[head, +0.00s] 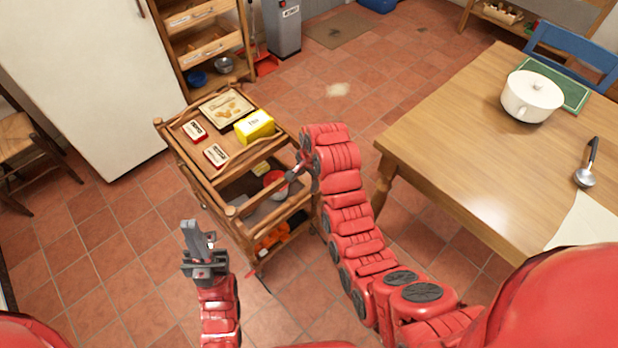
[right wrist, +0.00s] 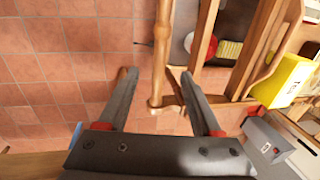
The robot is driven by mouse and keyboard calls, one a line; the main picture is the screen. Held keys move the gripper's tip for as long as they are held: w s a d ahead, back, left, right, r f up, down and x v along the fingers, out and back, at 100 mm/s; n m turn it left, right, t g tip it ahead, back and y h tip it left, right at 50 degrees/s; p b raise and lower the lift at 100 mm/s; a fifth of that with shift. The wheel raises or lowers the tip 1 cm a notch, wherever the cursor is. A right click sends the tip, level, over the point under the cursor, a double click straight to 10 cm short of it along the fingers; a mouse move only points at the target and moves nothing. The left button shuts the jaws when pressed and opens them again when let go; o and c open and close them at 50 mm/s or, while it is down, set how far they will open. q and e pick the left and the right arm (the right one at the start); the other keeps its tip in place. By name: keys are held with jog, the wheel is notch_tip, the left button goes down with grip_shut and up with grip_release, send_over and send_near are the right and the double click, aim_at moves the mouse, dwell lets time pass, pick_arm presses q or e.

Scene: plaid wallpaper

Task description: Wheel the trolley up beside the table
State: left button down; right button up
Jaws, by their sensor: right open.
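The wooden trolley (head: 262,156) stands left of the table (head: 440,140) in the head view, with a strip of tiled floor between them. Its top carries small boxes and a tray; its lower shelves hold more items. My right gripper (head: 297,170) is at the trolley's table-facing side. In the right wrist view, the right gripper (right wrist: 157,76) is open, with a wooden bar of the trolley (right wrist: 162,55) showing between its fingers; I cannot tell whether they touch it. My left gripper (head: 200,245) is in front of the trolley, apart from it; its jaw opening is unclear.
A wooden shelf (head: 205,50) and white fridge (head: 85,70) stand behind the trolley. Floor beyond is mostly clear.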

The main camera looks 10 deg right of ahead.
aim_at(303, 193)
jog(key=f, duration=0.3)
jog(key=w+f+p, duration=0.1)
jog(key=f, duration=0.2)
jog(key=a+f, duration=0.1)
jog(key=f, duration=0.2)
jog(key=shift+w+a+f, duration=0.1)
jog(key=shift+w+f, duration=0.15)
grip_shut()
